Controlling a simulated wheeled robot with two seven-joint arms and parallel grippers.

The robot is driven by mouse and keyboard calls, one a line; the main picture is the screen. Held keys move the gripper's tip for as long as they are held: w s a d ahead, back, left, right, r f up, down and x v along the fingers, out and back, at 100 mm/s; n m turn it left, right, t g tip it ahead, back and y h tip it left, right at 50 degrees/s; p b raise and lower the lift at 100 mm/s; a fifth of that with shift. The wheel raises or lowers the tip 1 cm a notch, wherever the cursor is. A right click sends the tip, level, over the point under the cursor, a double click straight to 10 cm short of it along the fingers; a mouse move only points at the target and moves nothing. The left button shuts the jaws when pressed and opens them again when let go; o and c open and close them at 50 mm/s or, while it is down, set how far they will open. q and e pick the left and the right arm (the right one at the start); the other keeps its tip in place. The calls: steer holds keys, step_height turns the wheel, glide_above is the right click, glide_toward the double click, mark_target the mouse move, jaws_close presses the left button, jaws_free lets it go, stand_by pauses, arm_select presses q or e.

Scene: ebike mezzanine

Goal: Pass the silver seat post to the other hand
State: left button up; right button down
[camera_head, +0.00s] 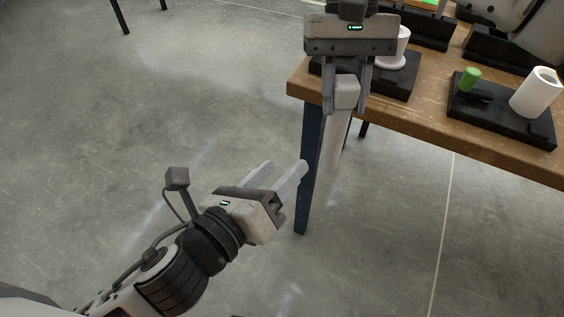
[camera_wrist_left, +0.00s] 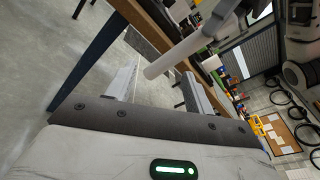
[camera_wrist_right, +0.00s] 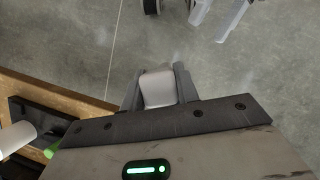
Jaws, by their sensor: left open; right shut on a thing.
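The silver seat post (camera_head: 337,140) hangs down below my right gripper (camera_head: 347,95), its upper end between the fingers, beside the table's near corner. My right gripper is shut on it; the right wrist view shows the post's end (camera_wrist_right: 158,88) between the fingers. My left gripper (camera_head: 281,173) is open and empty, lower and to the left of the post, fingers pointing toward it. In the left wrist view the post (camera_wrist_left: 190,48) comes down from the upper right, its free end in front of the open left fingers (camera_wrist_left: 160,88), apparently still apart from them.
A wooden table (camera_head: 430,122) with a dark blue leg (camera_head: 309,170) stands behind and right of the post. Black trays hold a white cylinder (camera_head: 536,92) and a green-topped part (camera_head: 470,77). The floor (camera_head: 150,100) on the left is clear.

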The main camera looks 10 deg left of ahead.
mark_target(330, 119)
arm_select(q)
step_height(330, 119, up, 4)
steer(key=s+d+m+h, duration=0.1)
steer(key=m+h, duration=0.1)
steer(key=m, duration=0.6)
steer(key=shift+t, duration=0.3)
steer(key=x, duration=1.1)
steer(key=shift+w+d, duration=0.2)
steer(key=shift+w, duration=0.1)
steer(key=shift+y, duration=0.3)
jaws_close()
arm_select(e)
steer(key=c, duration=1)
jaws_free()
steer(key=shift+o, duration=0.2)
